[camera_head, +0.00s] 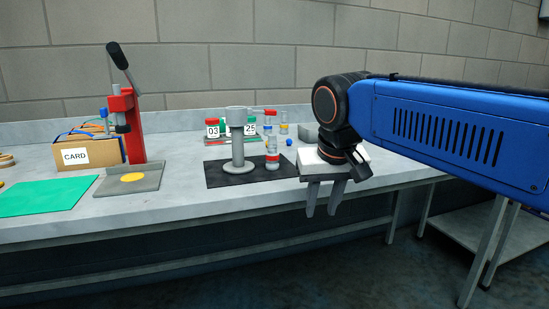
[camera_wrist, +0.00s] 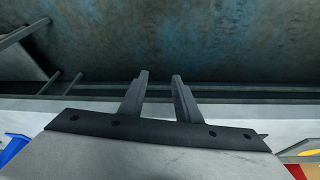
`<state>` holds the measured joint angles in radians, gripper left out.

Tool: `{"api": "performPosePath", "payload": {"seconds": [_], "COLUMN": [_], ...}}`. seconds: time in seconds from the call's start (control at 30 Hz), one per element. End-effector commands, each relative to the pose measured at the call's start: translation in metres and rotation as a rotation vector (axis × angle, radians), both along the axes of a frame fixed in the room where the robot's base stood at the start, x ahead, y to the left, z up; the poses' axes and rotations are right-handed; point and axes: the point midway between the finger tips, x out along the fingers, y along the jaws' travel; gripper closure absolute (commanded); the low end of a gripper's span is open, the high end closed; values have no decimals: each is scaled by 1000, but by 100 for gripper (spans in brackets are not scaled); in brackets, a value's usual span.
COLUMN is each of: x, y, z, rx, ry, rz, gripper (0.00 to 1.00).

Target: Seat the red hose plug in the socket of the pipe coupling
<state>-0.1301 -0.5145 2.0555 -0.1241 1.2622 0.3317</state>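A grey upright pipe piece (camera_head: 237,150) with a round base flange stands on a black mat (camera_head: 218,178); it looks like the pipe coupling. A small red piece (camera_head: 264,112) shows beside its top, and a short cylinder with a red band (camera_head: 272,147) stands to its right. I cannot tell which is the red hose plug, and no socket opening is clear. My gripper (camera_head: 323,203) is right of the mat, at the bench's front edge, fingers pointing down. In the wrist view my gripper (camera_wrist: 160,77) is open with nothing between its fingers.
A red lever press (camera_head: 131,125), a cardboard box marked CARD (camera_head: 84,153) and a green mat (camera_head: 42,198) are at left. A lower table (camera_head: 470,218) is at right.

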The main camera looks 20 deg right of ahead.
Motion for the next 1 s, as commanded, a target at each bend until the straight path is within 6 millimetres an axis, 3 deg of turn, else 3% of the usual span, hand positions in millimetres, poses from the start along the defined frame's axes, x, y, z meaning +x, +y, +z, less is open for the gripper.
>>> {"api": "performPosePath", "payload": {"seconds": [0.03,0.2,0.6,0.8,1.0], "x": [16,57,139,165,174], "y": [5,18,64,89,101], "z": [21,85,208,247,263], "rx": [-2,-10,-18,-13,-8], "ry": [2,10,-6,-23,-34], "rz": [-20,-120,-392,-523,-591], "gripper": [70,70,70,70,70]}}
